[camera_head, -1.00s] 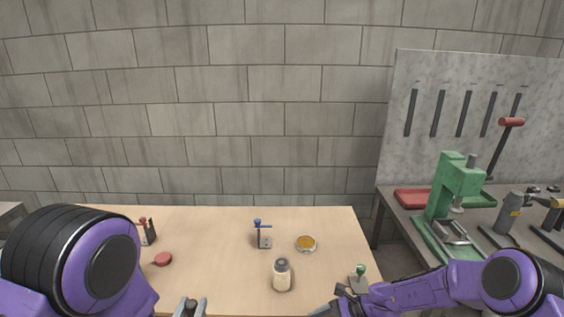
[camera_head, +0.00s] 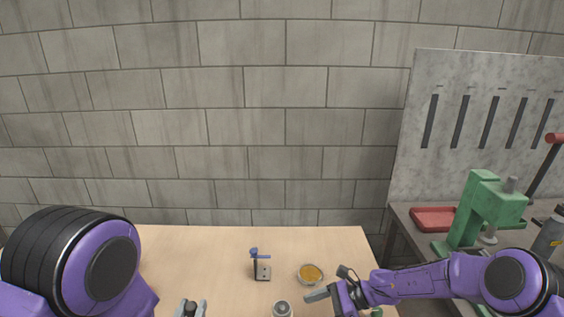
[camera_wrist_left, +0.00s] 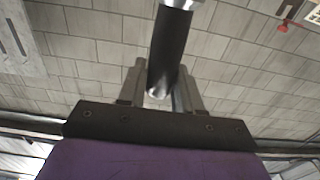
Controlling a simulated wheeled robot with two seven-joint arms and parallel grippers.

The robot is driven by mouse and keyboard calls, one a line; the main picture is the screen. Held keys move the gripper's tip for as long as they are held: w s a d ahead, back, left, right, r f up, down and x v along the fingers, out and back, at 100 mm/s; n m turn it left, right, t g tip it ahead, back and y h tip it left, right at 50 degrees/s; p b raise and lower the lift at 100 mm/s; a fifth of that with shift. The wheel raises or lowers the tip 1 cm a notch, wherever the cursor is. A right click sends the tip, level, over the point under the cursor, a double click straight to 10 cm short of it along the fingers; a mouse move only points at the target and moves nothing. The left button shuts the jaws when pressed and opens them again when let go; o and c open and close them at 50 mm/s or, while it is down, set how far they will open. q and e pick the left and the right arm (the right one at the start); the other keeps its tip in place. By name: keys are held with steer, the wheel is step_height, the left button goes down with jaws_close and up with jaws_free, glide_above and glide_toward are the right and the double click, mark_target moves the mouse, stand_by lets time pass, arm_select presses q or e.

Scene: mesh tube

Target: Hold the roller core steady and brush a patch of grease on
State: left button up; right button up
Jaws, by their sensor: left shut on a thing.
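The roller core (camera_head: 282,309) seems to be the pale cylinder with a grey top on the table. Only its top shows at the lower edge of the head view. A round dish of yellow-brown grease (camera_head: 311,273) sits behind it to the right. My left gripper (camera_head: 190,305) is left of the core, shut on a dark cylindrical handle with a silver end (camera_wrist_left: 168,45). This looks like a brush, but its bristles are not seen. My right gripper (camera_head: 318,295) points left beside the core, near the dish; its jaw opening cannot be made out.
A small grey block with a blue-topped post (camera_head: 262,270) stands on the table (camera_head: 215,250) left of the dish. At the right, a second bench holds a green press (camera_head: 485,210) and a red tray (camera_head: 434,219). A block wall closes the back.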

arm_select(q)
steer(key=shift+s+f+b, duration=0.55)
steer(key=shift+f+b, duration=0.15)
arm_select(e)
steer(key=a, duration=0.1)
steer(key=s+a+f, duration=0.1)
steer(key=shift+a+f, duration=0.2)
steer(key=shift+a, duration=0.2)
arm_select(q)
steer(key=f+b, duration=0.1)
steer(key=w+f+b, duration=0.1)
steer(key=f, duration=0.1)
steer(key=shift+b, duration=0.3)
arm_select(e)
steer(key=x, duration=0.5)
steer(key=shift+w+f, duration=0.15)
steer(key=shift+w, duration=0.2)
arm_select(q)
steer(key=shift+s, duration=0.25)
arm_select(e)
steer(key=shift+s+a, duration=0.15)
steer(key=shift+a, duration=0.15)
steer(key=shift+c, duration=0.5)
steer(key=c, duration=0.5)
